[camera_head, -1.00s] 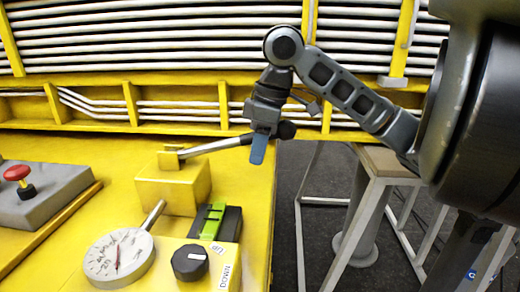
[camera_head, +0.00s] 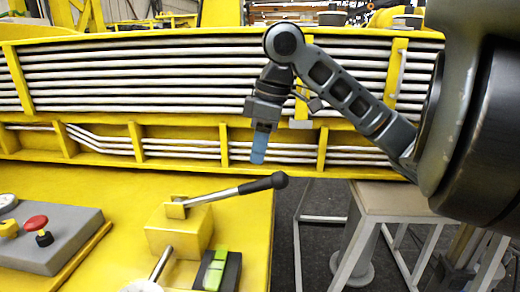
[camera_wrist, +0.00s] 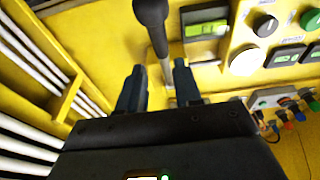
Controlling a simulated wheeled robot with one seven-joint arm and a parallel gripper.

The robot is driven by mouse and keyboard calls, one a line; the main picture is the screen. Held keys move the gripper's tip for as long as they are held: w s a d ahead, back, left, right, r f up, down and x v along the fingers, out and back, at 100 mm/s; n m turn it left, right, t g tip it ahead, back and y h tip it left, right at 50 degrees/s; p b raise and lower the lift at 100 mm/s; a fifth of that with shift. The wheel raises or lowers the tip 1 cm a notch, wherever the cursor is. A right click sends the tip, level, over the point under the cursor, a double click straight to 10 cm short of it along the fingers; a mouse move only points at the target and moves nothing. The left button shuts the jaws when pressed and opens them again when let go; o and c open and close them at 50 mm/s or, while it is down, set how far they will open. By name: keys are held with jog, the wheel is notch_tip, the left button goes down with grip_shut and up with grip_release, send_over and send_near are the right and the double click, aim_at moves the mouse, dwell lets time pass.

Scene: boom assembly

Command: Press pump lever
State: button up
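The pump lever (camera_head: 212,195) is a grey rod with a black knob (camera_head: 264,184). It rises slightly to the right from a yellow pump block (camera_head: 180,232). My gripper (camera_head: 259,150) points down above the lever near its knob end, and a gap shows between them. In the wrist view my gripper (camera_wrist: 158,80) has its two dark fingers apart with nothing gripped. There the lever's knob (camera_wrist: 150,12) and rod (camera_wrist: 160,50) show beyond the fingertips, lined up with the gap between them.
A grey box with a red button (camera_head: 36,223) is at left. A yellow boom with pale pipes (camera_head: 200,85) runs behind my gripper. A stand (camera_head: 385,200) is at right.

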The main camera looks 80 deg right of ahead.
jog(key=shift+r, duration=0.7)
jog(key=shift+c, duration=0.2)
jog(key=shift+c, duration=0.7)
jog(key=shift+r+b, duration=0.3)
jog(key=shift+r, duration=0.1)
jog(key=c, duration=0.3)
jog(key=shift+h, duration=0.4)
jog(key=r+b, duration=0.1)
jog(key=r, duration=0.1)
jog(key=a+r+b, duration=0.1)
jog(key=r+b, duration=0.1)
jog(key=r, duration=0.1)
jog(key=shift+a+r, duration=0.1)
jog(key=shift+r, duration=0.05)
grip_shut()
jog(key=shift+a+r+g, duration=0.3)
jog(key=shift+a+r, duration=0.15)
jog(key=shift+r, duration=0.25)
